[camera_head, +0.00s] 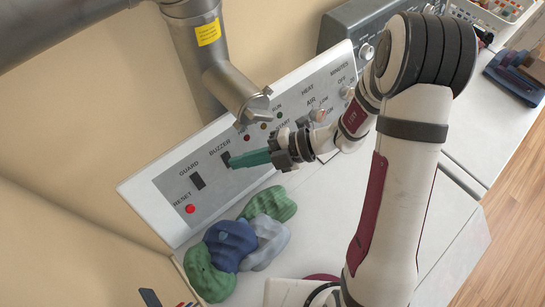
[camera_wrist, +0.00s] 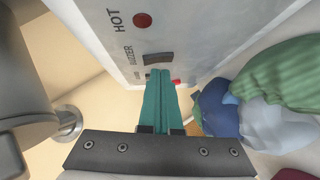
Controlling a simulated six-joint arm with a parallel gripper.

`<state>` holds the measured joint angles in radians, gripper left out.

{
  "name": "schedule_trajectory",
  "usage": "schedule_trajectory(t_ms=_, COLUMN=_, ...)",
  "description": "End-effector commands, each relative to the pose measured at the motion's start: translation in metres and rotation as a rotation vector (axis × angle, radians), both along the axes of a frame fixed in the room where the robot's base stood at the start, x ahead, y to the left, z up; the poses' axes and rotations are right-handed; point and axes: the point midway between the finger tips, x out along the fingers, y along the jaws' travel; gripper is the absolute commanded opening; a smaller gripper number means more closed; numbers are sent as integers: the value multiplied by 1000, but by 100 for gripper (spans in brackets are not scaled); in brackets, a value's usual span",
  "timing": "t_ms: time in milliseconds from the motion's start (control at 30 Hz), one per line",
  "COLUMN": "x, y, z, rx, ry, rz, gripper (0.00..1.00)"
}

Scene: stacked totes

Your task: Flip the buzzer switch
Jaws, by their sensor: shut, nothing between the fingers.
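The buzzer switch (camera_head: 225,157) is a small dark rocker under the BUZZER label on the sloping grey-and-white control panel (camera_head: 150,190). In the wrist view the switch (camera_wrist: 158,58) shows just beyond the fingertips. My gripper (camera_head: 232,161) has long teal fingers, shut together and empty, reaching left along the panel. The fingertips also show in the wrist view (camera_wrist: 159,73), close to the switch. I cannot tell whether they touch it. Which way the switch is set is too small to tell.
The GUARD switch (camera_head: 197,181) and red RESET button (camera_head: 190,209) are left of the buzzer. A metal pipe (camera_head: 225,75) hangs over the panel's upper edge. Green, blue and grey lumpy pieces (camera_head: 231,240) lie on the white worktop below. Knobs (camera_head: 346,92) sit at the panel's right.

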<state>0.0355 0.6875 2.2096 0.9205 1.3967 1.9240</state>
Motion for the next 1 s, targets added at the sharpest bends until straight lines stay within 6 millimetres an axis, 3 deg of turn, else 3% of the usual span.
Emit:
schedule_trajectory(t_ms=233, x=-25, y=-31, z=17, rx=0, ry=-1, rz=-7, gripper=0)
schedule_trajectory(t_ms=400, x=-22, y=-72, z=29, rx=0, ry=-3, rz=-6, gripper=0)
schedule_trajectory(t_ms=600, x=-21, y=-108, z=39, rx=0, ry=-1, rz=-4, gripper=0)
schedule_trajectory(t_ms=767, x=-21, y=-120, z=42, rx=0, ry=-1, rz=-1, gripper=0)
schedule_trajectory(t_ms=1000, x=-21, y=-121, z=43, rx=0, ry=0, rz=0, gripper=0)
